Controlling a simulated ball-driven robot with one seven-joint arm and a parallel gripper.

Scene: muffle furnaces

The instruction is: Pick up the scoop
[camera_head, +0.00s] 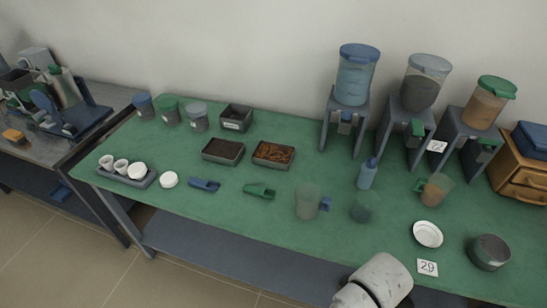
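Two scoops lie on the green tabletop (290,218). A dark blue scoop (204,185) lies left of centre, next to a small white round lid (169,180). A green scoop (259,191) lies to its right, below two dark trays. A white rounded part of my arm shows at the bottom edge, right of centre, well away from both scoops. My gripper itself is not in view.
Behind the scoops are a dark-filled tray (223,151) and a brown-filled tray (273,155). Clear jugs (308,202) stand to the right, and a cup tray (127,176) to the left. Dispensers (356,85) line the back right. The front edge near the scoops is clear.

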